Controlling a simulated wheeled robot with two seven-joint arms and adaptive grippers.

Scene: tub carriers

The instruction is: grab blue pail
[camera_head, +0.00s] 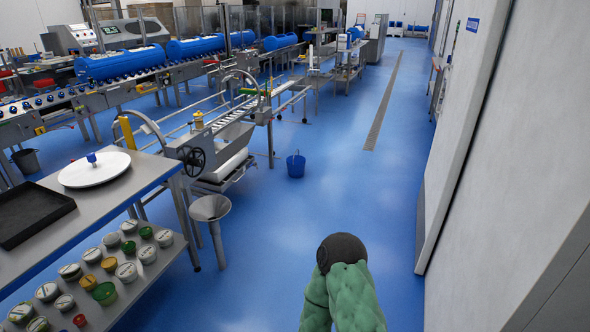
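The blue pail (296,165) stands upright on the blue floor in the upper middle of the head view, a little right of the metal conveyor machine. Its thin handle appears raised above the rim. The pail is small and distant, so I cannot tell what is inside it.
A metal table (140,165) and a funnel-shaped stand (210,208) are left. A white wall (510,170) bounds the right. Open floor lies between.

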